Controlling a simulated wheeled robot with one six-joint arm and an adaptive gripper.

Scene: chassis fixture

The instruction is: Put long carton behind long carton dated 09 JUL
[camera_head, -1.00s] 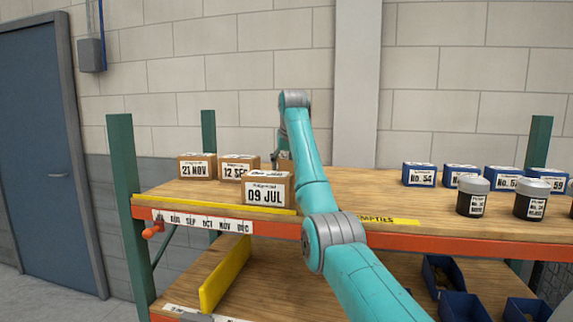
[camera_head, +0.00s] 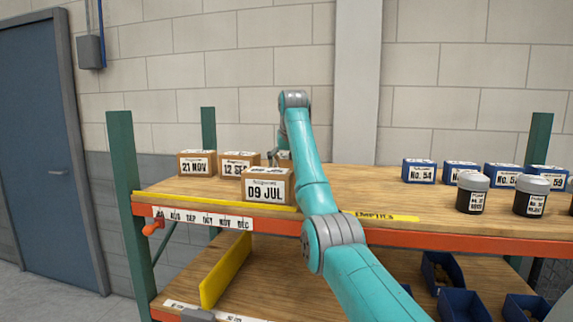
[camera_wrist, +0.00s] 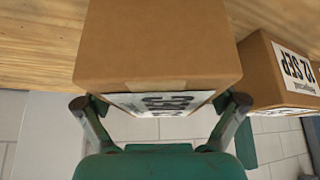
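The carton labelled 09 JUL (camera_head: 267,187) stands at the front of the upper shelf, left of my arm. Behind it, another brown carton (camera_wrist: 158,45) fills the middle of the wrist view; its label is foreshortened and unreadable. In the head view only a small part of that carton (camera_head: 285,157) shows between the 09 JUL carton and my arm. My gripper (camera_wrist: 160,104) has one finger against each side of this carton and appears shut on it. Whether the carton touches the shelf is hidden. The gripper (camera_head: 272,156) is mostly hidden in the head view.
A 12 SEP carton (camera_head: 238,165) stands close beside the held carton, with a 21 NOV carton (camera_head: 196,164) further left. A yellow strip (camera_head: 215,202) edges the shelf front. Blue boxes (camera_head: 419,172) and lidded jars (camera_head: 472,193) stand at right. The shelf between is clear.

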